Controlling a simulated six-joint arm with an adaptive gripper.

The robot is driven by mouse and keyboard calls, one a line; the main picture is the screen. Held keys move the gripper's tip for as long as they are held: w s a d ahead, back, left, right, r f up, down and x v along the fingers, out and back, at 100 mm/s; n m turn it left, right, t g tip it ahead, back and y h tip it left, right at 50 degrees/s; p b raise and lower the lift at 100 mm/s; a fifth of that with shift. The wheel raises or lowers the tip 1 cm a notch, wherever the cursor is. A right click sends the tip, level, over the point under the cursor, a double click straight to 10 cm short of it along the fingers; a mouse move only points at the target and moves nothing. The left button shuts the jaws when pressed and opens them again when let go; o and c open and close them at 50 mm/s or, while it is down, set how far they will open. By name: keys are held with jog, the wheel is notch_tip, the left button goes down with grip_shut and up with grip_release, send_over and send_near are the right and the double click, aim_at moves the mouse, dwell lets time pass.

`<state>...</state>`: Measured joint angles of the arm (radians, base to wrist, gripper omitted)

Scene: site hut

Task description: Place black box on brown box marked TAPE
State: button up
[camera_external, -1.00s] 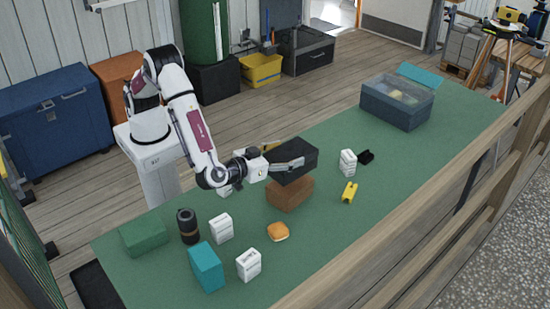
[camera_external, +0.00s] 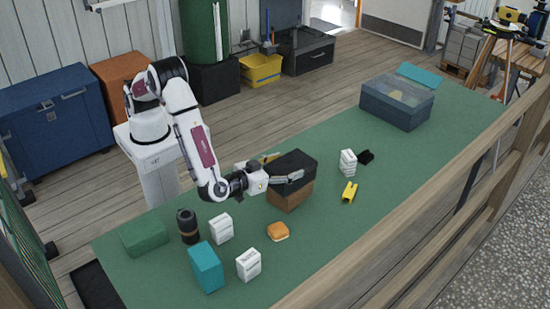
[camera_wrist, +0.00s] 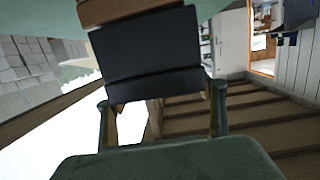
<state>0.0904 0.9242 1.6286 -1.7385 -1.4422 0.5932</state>
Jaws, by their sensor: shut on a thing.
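The black box (camera_external: 293,163) sits directly over the brown box (camera_external: 289,196) on the green table, with no gap that I can make out between them. The TAPE marking cannot be read from here. My gripper (camera_external: 280,170) is shut on the black box, one finger along its near side and the other partly hidden behind it. In the wrist view the black box (camera_wrist: 150,55) fills the space between my fingers (camera_wrist: 163,122), and a strip of the brown box (camera_wrist: 125,11) shows beyond it.
A bread bun (camera_external: 278,231), white cartons (camera_external: 348,162), a yellow piece (camera_external: 349,191) and a small black piece (camera_external: 366,157) lie around the boxes. A teal box (camera_external: 206,267), a dark cylinder (camera_external: 188,226) and a green box (camera_external: 144,237) stand at the left. A blue bin (camera_external: 397,110) stands at the far right.

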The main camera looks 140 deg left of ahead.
jog(key=shift+f, duration=0.1)
dwell(0.3)
jog(key=o, duration=1.4)
jog(key=shift+f, duration=0.1)
jog(key=shift+o, duration=0.2)
jog(key=shift+r, duration=0.2)
jog(key=v, duration=1.2)
jog(key=shift+f, duration=0.1)
